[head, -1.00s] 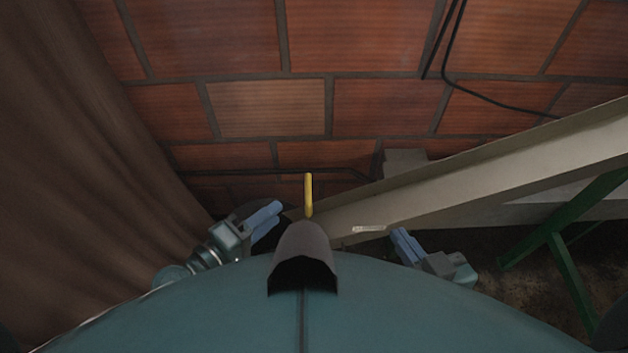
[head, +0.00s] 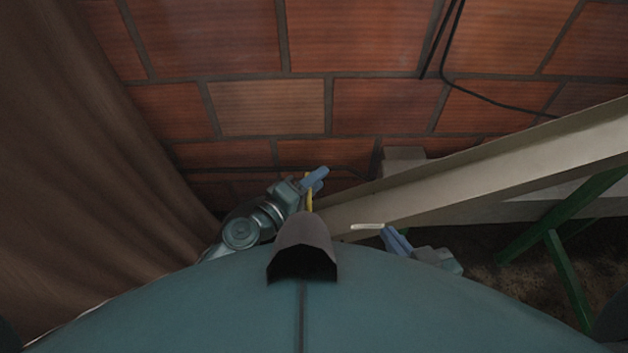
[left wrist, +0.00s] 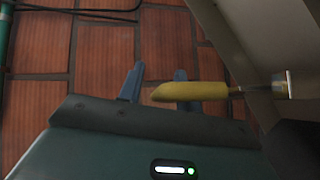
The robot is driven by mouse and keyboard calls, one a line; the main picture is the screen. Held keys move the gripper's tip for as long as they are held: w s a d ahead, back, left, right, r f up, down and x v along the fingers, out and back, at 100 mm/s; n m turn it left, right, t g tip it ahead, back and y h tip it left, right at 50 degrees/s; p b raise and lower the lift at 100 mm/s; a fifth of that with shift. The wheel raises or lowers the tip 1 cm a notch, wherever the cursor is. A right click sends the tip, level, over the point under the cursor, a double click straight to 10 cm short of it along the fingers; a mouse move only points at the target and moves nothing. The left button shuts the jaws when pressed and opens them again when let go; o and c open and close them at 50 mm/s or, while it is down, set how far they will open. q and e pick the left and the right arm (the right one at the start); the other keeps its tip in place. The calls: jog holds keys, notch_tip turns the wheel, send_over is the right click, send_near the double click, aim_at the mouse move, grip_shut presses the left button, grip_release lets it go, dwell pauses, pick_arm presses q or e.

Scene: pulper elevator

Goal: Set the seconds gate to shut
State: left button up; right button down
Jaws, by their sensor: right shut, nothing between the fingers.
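A yellow handle (head: 309,200) stands at the lower end of the sloping metal chute, partly covered by my left gripper (head: 316,180). In the left wrist view, the handle (left wrist: 190,92) lies sideways on a thin metal rod fixed at the right. My left gripper (left wrist: 157,86) is open there, with a gap between its blue fingers. The handle crosses in front of the right finger and its tip reaches over the gap. I cannot tell whether they touch. No gate plate is clearly visible. My right gripper (head: 390,238) is shut and empty, below the chute.
The pale chute (head: 480,175) slopes up to the right, with green legs (head: 555,235) beneath. A small pale strip (head: 367,227) sits near its lower end. A brick wall (head: 380,105) closes the back; a brown curtain (head: 85,150) hangs at the left.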

pick_arm(q)
jog(key=shift+c, duration=0.5)
grip_shut()
pick_arm(e)
jog(key=shift+s, duration=0.1)
